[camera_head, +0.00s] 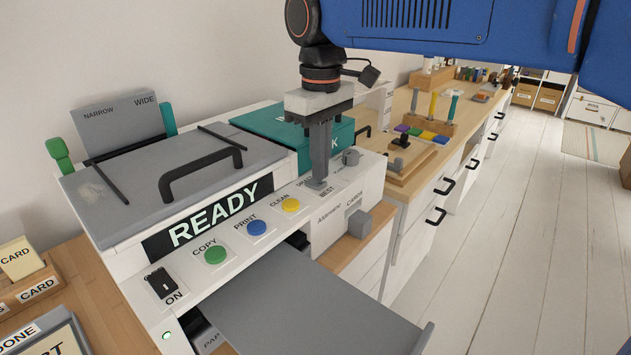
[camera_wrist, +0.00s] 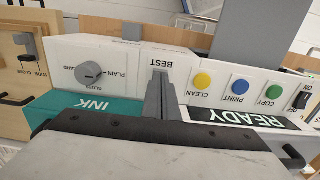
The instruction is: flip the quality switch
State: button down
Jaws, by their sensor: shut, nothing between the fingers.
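The printer's front panel carries the quality label "BEST" (camera_head: 328,191), with a partly covered label that seems to start with "DR" behind it. My gripper (camera_head: 317,183) points straight down at this spot, its fingers shut and empty. The fingertips hide the quality switch, so I cannot tell its position or whether I touch it. In the wrist view my gripper (camera_wrist: 160,76) reaches the panel beside the word "BEST" (camera_wrist: 156,58), between the yellow CLEAN button and the paper dial.
Yellow CLEAN (camera_head: 291,204), blue PRINT (camera_head: 256,227) and green COPY (camera_head: 215,254) buttons lie left of my gripper. The grey dial (camera_head: 351,157) and teal ink cover (camera_head: 290,130) are close on the right and behind. A grey tray (camera_head: 310,305) juts out in front.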

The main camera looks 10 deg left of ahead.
jog(key=shift+f, duration=0.75)
dwell(0.7)
notch_tip(320, 180, up, 7)
dwell(1.0)
jog(key=s+d+f+m+t, duration=0.1)
jog(key=d+f+m, duration=0.25)
jog(key=d, duration=0.75)
jog(key=s+d+f+m+t, duration=0.15)
jog(key=d+f, duration=0.25)
jog(key=d, duration=0.8)
jog(key=s+d+f+m+t, duration=0.2)
jog(key=s+d+f+m, duration=0.5)
jog(key=s+d+f, duration=0.5)
notch_tip(320, 180, down, 3)
jog(key=d, duration=0.3)
jog(key=shift+s+f, duration=0.2)
